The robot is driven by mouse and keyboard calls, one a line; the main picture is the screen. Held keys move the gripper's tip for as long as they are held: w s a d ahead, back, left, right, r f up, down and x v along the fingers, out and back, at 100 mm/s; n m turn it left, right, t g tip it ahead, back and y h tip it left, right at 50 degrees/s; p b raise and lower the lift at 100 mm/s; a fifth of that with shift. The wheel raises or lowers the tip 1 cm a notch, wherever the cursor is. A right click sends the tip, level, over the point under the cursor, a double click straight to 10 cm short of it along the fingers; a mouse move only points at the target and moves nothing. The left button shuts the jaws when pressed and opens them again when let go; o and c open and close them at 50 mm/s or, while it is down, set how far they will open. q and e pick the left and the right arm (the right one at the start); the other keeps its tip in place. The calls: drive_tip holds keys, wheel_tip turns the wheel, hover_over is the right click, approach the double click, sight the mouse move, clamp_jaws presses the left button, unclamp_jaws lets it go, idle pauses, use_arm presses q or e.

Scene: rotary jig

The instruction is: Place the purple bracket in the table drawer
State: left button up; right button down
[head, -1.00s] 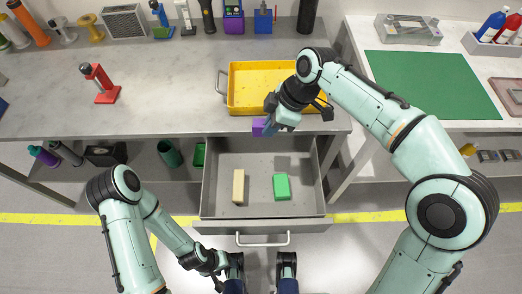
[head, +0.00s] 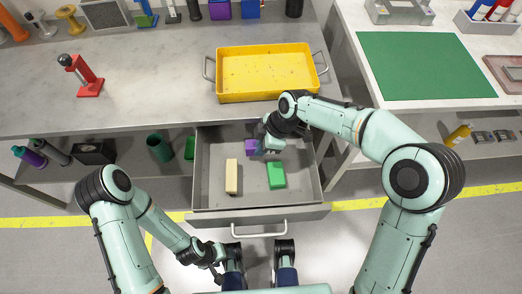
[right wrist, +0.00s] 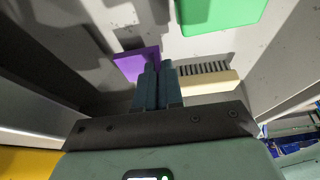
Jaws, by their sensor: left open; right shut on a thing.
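The purple bracket (head: 251,146) is in my right gripper (head: 263,146), over the rear part of the open table drawer (head: 208,185). The right wrist view shows the purple bracket (right wrist: 133,63) at the closed fingertips (right wrist: 158,68), with part of it hidden behind them. I cannot tell whether it touches the drawer floor. My left gripper (head: 217,272) is low in front of the drawer, open and empty, and small in view.
A yellow tray (head: 265,96) sits on the tabletop behind. A red device (head: 86,77) stands at the left.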

drive_tip(key=shift+f, duration=1.3)
drive_tip(key=c, duration=1.7)
unclamp_jaws()
drive_tip(key=shift+f, duration=0.15)
drive_tip(key=o, duration=0.4)
drive_tip(key=shift+r, duration=0.2)
drive_tip(key=p+v, duration=0.1)
drive_tip(key=v, duration=1.1)
drive_tip(key=shift+a+p, duration=0.1)
drive_tip(key=shift+p, duration=0.2)
